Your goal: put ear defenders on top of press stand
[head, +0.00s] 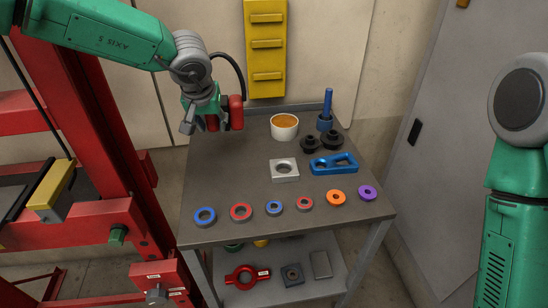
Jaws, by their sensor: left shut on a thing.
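The ear defenders (236,113) have red cups, and a dark curved band rises above them. They are at the back left of the grey table, and part of them is hidden behind my left gripper. My left gripper (207,117) is shut on them; I cannot tell whether they touch the tabletop. The press stand (85,90) is the large red frame on the left, and my left arm passes in front of its upper part. My right arm shows at the right edge, but its gripper is out of view.
The grey table (230,180) holds a white cup (284,127), a blue upright tool (325,112), black knobs, a blue link (334,164), a metal square block (285,170) and a front row of coloured rings. A lower shelf holds parts. A yellow rack (266,50) hangs behind.

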